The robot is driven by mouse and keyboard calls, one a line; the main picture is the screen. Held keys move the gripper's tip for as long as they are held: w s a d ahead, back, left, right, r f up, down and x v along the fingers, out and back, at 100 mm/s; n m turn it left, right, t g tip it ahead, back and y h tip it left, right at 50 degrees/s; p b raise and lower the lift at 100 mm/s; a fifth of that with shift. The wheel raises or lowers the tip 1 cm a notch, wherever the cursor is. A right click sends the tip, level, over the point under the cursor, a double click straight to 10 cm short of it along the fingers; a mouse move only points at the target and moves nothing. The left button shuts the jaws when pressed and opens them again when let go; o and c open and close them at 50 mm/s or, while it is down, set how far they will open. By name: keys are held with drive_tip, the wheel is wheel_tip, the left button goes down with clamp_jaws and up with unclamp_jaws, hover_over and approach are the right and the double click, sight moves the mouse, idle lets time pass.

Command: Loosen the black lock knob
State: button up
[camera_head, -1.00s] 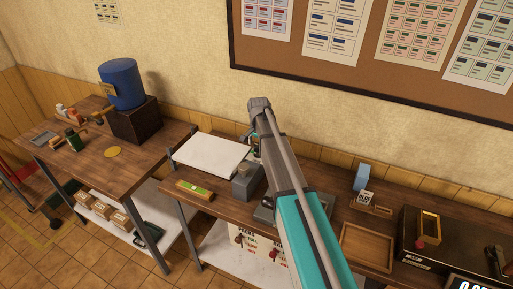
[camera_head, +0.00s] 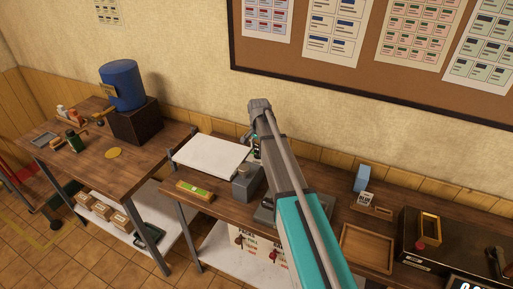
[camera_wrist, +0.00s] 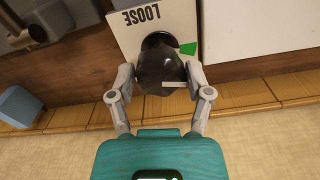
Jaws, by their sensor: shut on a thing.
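The black lock knob (camera_wrist: 158,62) sits in front of a pale plate (camera_wrist: 122,35) in the wrist view. The plate carries the word LOOSE, upside down in the picture, and a green wedge mark beside the knob. A light pointer line shows on the knob's lower right side. My gripper (camera_wrist: 160,82) is shut on the knob, one finger on its left and one on its right. In the head view my own arm hides the knob and most of the gripper.
A white board (camera_head: 212,154) and a grey block (camera_head: 243,184) are left of my arm on the bench. A green-and-yellow item (camera_head: 195,190) lies at the front edge. A wooden tray (camera_head: 367,270) and a blue box (camera_head: 361,178) are to the right. The wall is close behind.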

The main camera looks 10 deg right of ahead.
drive_tip(key=shift+w+d+n, duration=0.1)
drive_tip(key=shift+w+n, duration=0.15)
drive_tip(key=shift+n, duration=0.05)
idle(1.9)
drive_tip(key=o, duration=1.1)
drive_tip(key=shift+o, duration=0.2)
drive_tip(key=shift+s, duration=0.1)
